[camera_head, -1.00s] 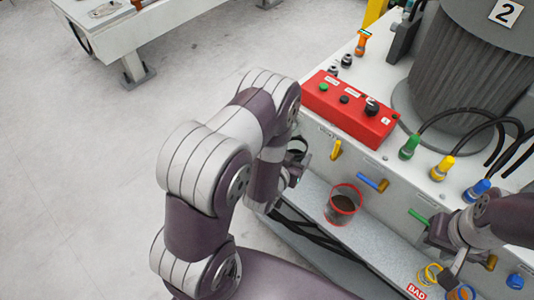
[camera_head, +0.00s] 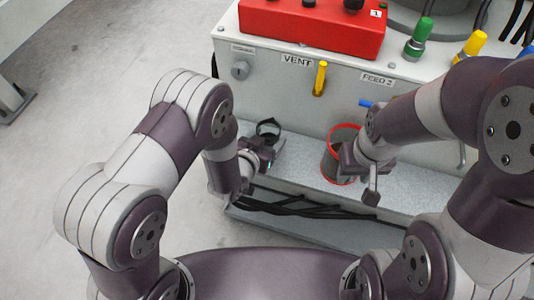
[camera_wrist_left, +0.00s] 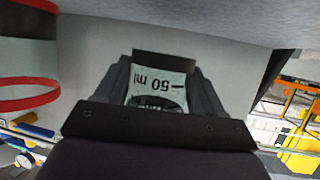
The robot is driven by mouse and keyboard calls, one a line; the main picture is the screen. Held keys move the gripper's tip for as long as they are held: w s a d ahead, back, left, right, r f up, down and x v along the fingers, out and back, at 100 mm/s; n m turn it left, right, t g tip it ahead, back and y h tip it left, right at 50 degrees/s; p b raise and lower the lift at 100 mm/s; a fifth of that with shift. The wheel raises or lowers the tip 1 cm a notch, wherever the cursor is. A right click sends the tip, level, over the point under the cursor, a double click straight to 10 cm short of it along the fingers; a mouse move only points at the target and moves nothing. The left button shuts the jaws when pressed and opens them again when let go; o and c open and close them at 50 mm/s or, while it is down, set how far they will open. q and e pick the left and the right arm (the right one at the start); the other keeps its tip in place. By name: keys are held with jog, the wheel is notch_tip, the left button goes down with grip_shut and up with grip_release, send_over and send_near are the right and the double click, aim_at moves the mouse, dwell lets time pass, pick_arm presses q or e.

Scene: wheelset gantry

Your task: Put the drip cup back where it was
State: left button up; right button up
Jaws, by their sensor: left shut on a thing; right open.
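The drip cup (camera_head: 268,129), a small clear cup with a black rim, is in my left gripper (camera_head: 262,147), just above the left end of the grey ledge. In the left wrist view the cup (camera_wrist_left: 160,82) shows a "50 ml" mark between the two dark fingers of the left gripper (camera_wrist_left: 160,95). I cannot tell whether its base touches the ledge. My right gripper (camera_head: 360,178) is open, in front of a red-rimmed clear container (camera_head: 332,164), and hides part of it.
The red-rimmed container stands on the ledge (camera_head: 300,172) right of the cup; its rim also shows in the left wrist view (camera_wrist_left: 25,103). Black cables (camera_head: 300,208) run below the ledge. A yellow VENT lever (camera_head: 320,78), a knob (camera_head: 240,69) and a red control box (camera_head: 312,28) are above.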

pick_arm(q)
jog(key=shift+f+b, duration=0.7)
jog(key=shift+f, duration=1.15)
jog(key=shift+f, duration=0.1)
jog(key=shift+f, duration=0.15)
jog(key=o, duration=1.1)
jog(key=shift+o, duration=0.2)
jog(key=shift+r, duration=0.2)
